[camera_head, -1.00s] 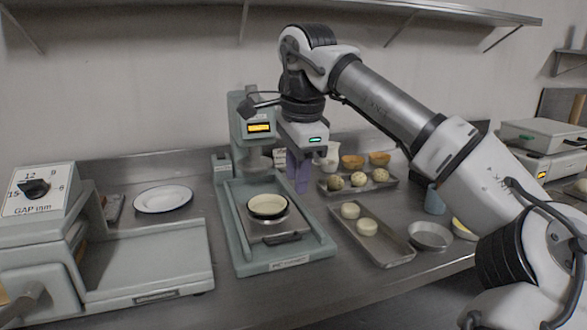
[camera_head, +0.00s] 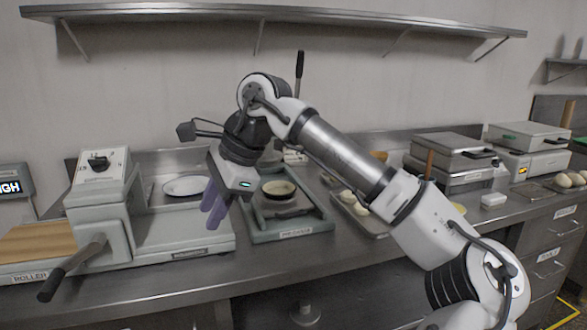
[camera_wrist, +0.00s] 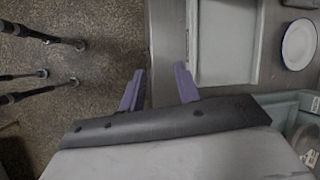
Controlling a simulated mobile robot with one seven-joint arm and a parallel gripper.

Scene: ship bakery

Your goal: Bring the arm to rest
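My gripper (camera_head: 214,208) hangs from my raised, bent arm at the front of the counter, between the dough roller and the press. Its purple fingers point down and slightly left. In the wrist view the two fingers (camera_wrist: 159,88) are apart with nothing between them. Below them are the counter's front edge and the floor. The gripper touches nothing that I can see.
The roller machine (camera_head: 105,200) with its long handle (camera_head: 70,272) stands left. A tray (camera_head: 376,232) of dough balls is partly behind my arm. A shelf (camera_head: 270,16) runs above.

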